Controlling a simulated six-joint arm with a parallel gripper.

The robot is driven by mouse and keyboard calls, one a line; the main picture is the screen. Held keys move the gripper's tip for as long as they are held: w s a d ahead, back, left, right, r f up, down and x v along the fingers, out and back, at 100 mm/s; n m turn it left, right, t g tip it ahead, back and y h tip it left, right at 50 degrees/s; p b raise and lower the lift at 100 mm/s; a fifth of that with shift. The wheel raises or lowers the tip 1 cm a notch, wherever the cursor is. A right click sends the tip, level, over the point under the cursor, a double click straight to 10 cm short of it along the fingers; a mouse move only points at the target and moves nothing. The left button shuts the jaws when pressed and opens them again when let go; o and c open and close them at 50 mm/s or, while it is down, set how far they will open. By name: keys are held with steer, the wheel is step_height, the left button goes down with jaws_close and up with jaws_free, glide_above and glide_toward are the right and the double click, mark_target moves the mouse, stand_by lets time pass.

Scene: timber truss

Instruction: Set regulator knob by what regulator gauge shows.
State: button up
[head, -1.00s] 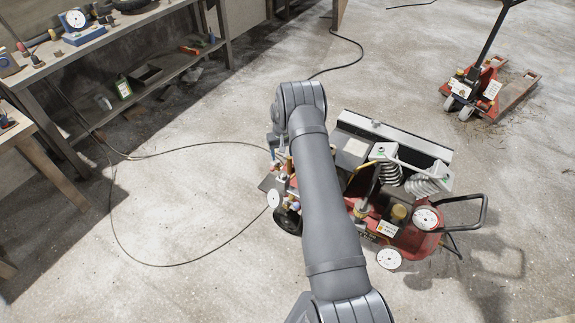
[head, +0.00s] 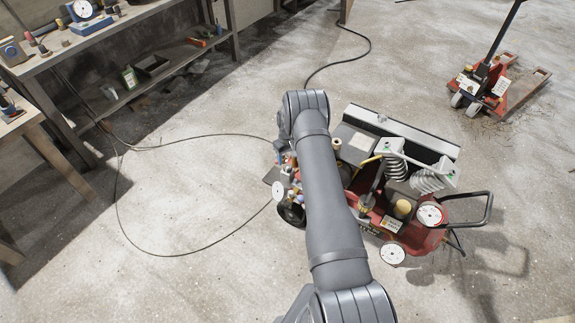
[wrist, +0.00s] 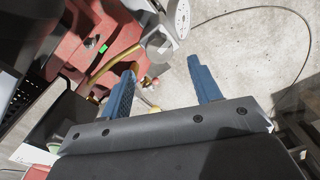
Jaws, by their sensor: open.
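A red compressor (head: 418,238) stands on the floor, partly behind my arm in the head view. White round dials sit at its left (head: 279,190), front (head: 391,253) and right (head: 430,215); their readings are too small to tell, and I cannot tell which is the regulator gauge. In the wrist view a white dial (wrist: 182,14) shows edge-on at the top, beyond my gripper. My gripper (wrist: 161,67) is open, with two blue fingers apart. A small reddish and brassy fitting (wrist: 149,82) shows between them, near the left finger; I cannot tell whether it is the regulator knob.
A brass-coloured pipe (wrist: 112,62) and red housing (wrist: 75,40) lie close to the left finger. A black cable (head: 190,250) loops over the floor. A workbench (head: 105,35) with a shelf stands left, a red pallet truck (head: 500,85) far right.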

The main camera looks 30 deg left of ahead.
mark_target(287, 167)
steer(key=shift+f, duration=2.75)
steer(key=c, duration=1)
